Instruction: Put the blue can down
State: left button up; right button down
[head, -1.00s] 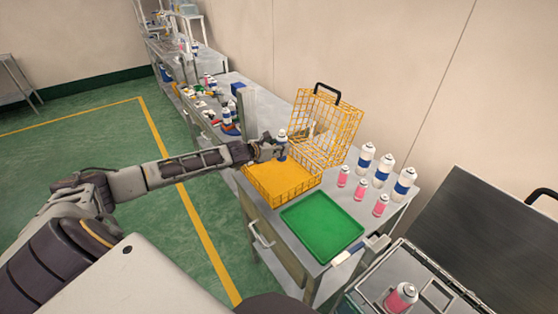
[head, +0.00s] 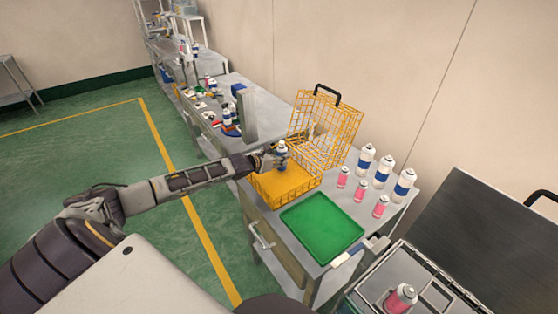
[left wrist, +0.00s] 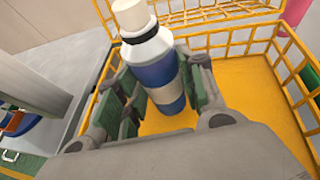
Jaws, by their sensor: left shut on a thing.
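My left gripper (head: 272,160) is shut on the blue can (head: 282,150), which has a white cap and a blue-and-silver body. The left wrist view shows the can (left wrist: 150,62) upright between the two green-padded fingers of the gripper (left wrist: 155,95). The can is in the yellow wire basket (head: 314,185), near its back left side, over the yellow floor. I cannot tell whether the can's base touches the floor. The basket's lid (head: 335,125) stands open behind it. My right gripper is not in view.
A green tray (head: 322,228) lies empty in front of the basket. Several pink cans and blue-and-white cans (head: 383,170) stand at the right of the table. A grey upright panel (head: 247,115) stands left of the basket. A pink can (head: 401,298) sits at the lower right.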

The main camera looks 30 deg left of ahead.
pick_arm(q)
jog(key=shift+f, duration=0.6)
jog(key=o, duration=1.2)
jog(key=shift+f, duration=0.1)
jog(key=shift+s+a, duration=0.1)
jog(key=shift+s, duration=0.1)
jog(key=shift+v, duration=3.85)
jog(key=shift+p+v, duration=0.35)
jog(key=shift+v, duration=1.5)
jog(key=shift+r, duration=0.3)
